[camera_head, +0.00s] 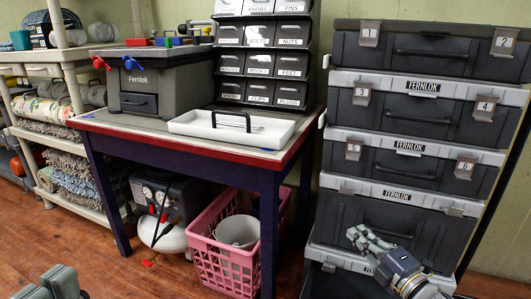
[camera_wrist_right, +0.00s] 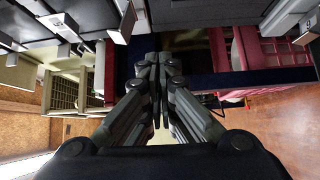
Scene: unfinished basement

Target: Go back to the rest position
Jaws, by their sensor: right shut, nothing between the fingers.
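My right gripper (camera_head: 360,238) is at the lower right of the head view, in front of the lower part of the stacked toolbox tower (camera_head: 420,147). Its fingers point up and left. In the right wrist view, the fingers of my right gripper (camera_wrist_right: 158,68) meet in the middle and hold nothing. My left gripper (camera_head: 52,284) shows only in part at the bottom left edge of the head view, over the wooden floor. I cannot tell whether its fingers are apart.
A table (camera_head: 258,162) carries a grey Fernlok box (camera_head: 160,83), a white tray (camera_head: 256,131) and a labelled drawer rack (camera_head: 262,62). Below it are a pink basket (camera_head: 228,262) and a compressor (camera_head: 165,205). Shelves (camera_head: 66,56) stand left. Floor (camera_head: 115,270) is clear in front.

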